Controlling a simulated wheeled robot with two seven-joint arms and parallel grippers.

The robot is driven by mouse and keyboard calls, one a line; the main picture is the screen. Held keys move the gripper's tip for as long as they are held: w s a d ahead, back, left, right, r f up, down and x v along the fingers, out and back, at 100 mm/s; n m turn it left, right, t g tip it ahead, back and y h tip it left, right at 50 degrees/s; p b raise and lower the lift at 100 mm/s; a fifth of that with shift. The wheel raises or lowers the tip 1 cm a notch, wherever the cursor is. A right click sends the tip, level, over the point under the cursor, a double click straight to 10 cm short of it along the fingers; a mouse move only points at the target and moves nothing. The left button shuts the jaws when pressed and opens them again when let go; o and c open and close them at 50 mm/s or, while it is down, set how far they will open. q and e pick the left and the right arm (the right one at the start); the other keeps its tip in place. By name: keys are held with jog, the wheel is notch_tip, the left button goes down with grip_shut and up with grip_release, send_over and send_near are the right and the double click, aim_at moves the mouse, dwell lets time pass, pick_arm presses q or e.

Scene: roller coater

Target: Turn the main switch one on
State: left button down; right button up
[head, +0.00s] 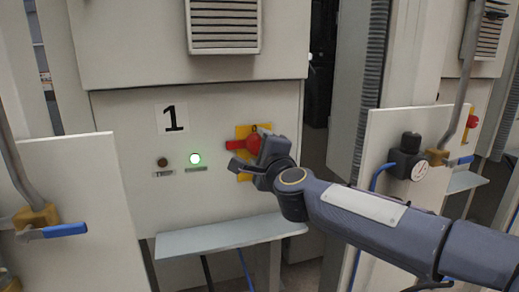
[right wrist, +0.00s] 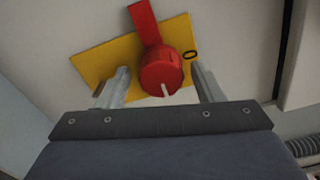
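The main switch one is a red rotary knob (head: 253,142) on a yellow plate (head: 243,131), set on the cabinet panel below a black "1" label (head: 173,118). Its red handle points left in the head view. My right gripper (head: 254,157) is at the switch and partly covers it and the plate. In the right wrist view, the red knob (right wrist: 161,72) sits between the two open fingers (right wrist: 161,88), with a visible gap on each side. My left gripper is not in view.
A green lamp (head: 195,158) is lit, beside a dark lamp (head: 162,162). A grey ledge (head: 220,238) juts out below the panel. A pressure gauge (head: 418,172) and a blue-handled valve (head: 55,231) stand to the sides. The space in front of the panel's left part is clear.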

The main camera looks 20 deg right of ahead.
jog(key=s, duration=0.8)
jog(key=shift+d, duration=0.15)
dwell(0.4)
jog(key=s+d+f+n+g+y+p, duration=0.1)
jog(key=s+f+n+g+p, duration=0.2)
jog(key=s+f+n, duration=0.3)
jog(key=s+d+f+n+g+y+p, duration=0.1)
jog(key=s+f+n+g+p, duration=0.2)
jog(key=s, duration=0.9)
jog(key=s+d+f+n+g+y+p, duration=0.1)
jog(key=s+f+n+g+p, duration=0.2)
jog(key=s+f+n+g, duration=0.3)
jog(key=s+f+n, duration=0.3)
jog(key=shift+d+n, duration=0.15)
jog(key=shift+n, duration=0.15)
jog(key=shift+s, duration=0.1)
